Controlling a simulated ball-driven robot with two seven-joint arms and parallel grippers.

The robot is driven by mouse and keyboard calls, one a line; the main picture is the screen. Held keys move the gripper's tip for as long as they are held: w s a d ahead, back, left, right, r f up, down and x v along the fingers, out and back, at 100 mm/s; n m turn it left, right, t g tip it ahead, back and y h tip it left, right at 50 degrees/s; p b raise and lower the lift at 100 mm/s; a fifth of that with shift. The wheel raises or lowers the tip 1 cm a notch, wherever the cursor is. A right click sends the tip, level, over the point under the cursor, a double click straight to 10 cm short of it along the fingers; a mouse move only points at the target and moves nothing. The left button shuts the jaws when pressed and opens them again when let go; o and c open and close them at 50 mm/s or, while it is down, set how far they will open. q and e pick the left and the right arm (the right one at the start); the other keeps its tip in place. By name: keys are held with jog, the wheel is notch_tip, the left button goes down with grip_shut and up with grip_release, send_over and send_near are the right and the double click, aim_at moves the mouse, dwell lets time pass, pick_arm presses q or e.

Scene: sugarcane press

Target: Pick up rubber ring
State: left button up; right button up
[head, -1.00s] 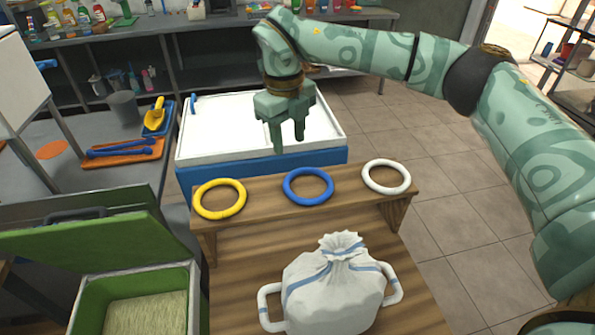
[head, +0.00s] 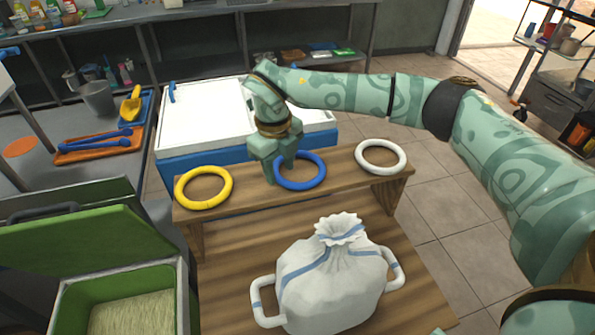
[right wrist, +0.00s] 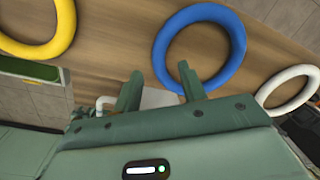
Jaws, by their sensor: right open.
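Three rubber rings lie flat on a low wooden shelf (head: 235,212): a yellow ring (head: 182,193) at left, a blue ring (head: 322,175) in the middle and a white ring (head: 380,171) at right. My right gripper (head: 279,172) is low at the left side of the blue ring and hides part of it. In the right wrist view my open fingers (right wrist: 160,82) point at the near-left part of the blue ring (right wrist: 237,48), one finger overlapping its edge.
A tied white sack (head: 330,275) with handles stands in front of the shelf. A green open bin (head: 65,305) is at lower left. A white-topped blue chest (head: 190,125) stands behind the shelf. An orange tray (head: 75,155) lies on the left counter.

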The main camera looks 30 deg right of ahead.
notch_tip(320, 180, down, 2)
jog(key=shift+d+f, duration=0.1)
jog(key=shift+f, duration=0.15)
jog(key=shift+r, duration=0.15)
grip_shut()
jog(key=shift+r, duration=0.1)
